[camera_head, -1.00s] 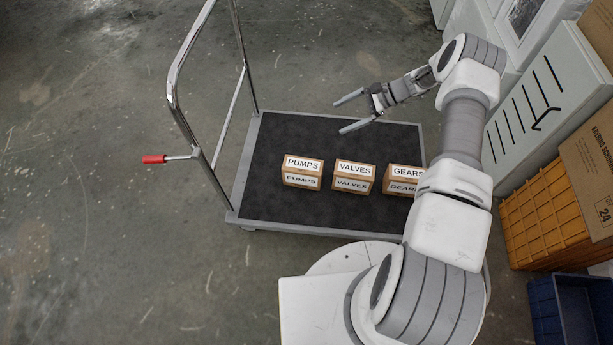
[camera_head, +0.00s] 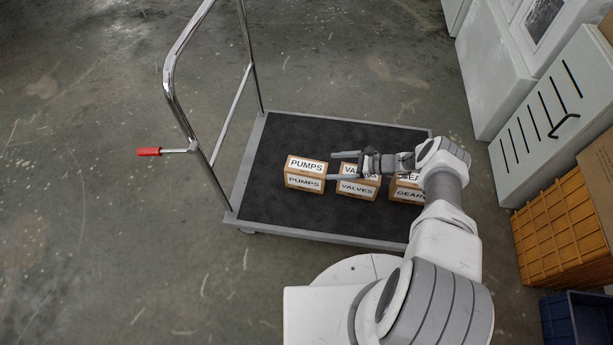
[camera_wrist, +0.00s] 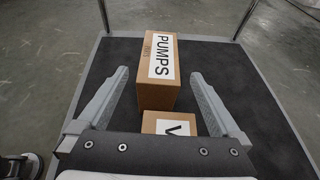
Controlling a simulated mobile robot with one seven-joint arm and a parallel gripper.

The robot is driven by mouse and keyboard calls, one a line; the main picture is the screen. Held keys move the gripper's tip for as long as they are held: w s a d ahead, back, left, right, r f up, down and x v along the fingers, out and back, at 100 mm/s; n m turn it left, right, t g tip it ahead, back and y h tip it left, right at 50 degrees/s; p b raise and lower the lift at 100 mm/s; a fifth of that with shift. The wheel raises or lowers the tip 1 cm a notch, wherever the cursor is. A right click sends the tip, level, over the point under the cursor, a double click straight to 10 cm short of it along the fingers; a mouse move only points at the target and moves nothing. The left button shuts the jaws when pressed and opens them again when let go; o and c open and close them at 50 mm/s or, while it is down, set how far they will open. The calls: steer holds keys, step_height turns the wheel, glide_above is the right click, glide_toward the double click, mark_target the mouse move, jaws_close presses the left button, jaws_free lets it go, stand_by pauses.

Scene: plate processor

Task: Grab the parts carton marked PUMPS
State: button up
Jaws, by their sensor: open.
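The PUMPS carton (camera_head: 304,182), a small brown box with white labels on top and front, stands upright at the left of a row on the dark cart deck. My gripper (camera_head: 330,166) is open and empty, just right of this carton, with its fingers pointing left towards it and passing over the VALVES carton (camera_head: 357,189). In the wrist view the PUMPS carton (camera_wrist: 159,88) lies between the two fingers with a gap on each side. I cannot tell how high the fingers are above it.
An orange crate (camera_head: 558,228) and blue bin (camera_head: 578,318) stand right. Deck behind the cartons is clear.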

mark_target(308, 166)
steer(key=b+x, duration=0.2)
steer(key=x, duration=0.9)
steer(key=shift+w+a+b, duration=0.15)
steer(key=shift+a+b, duration=0.15)
jaws_close()
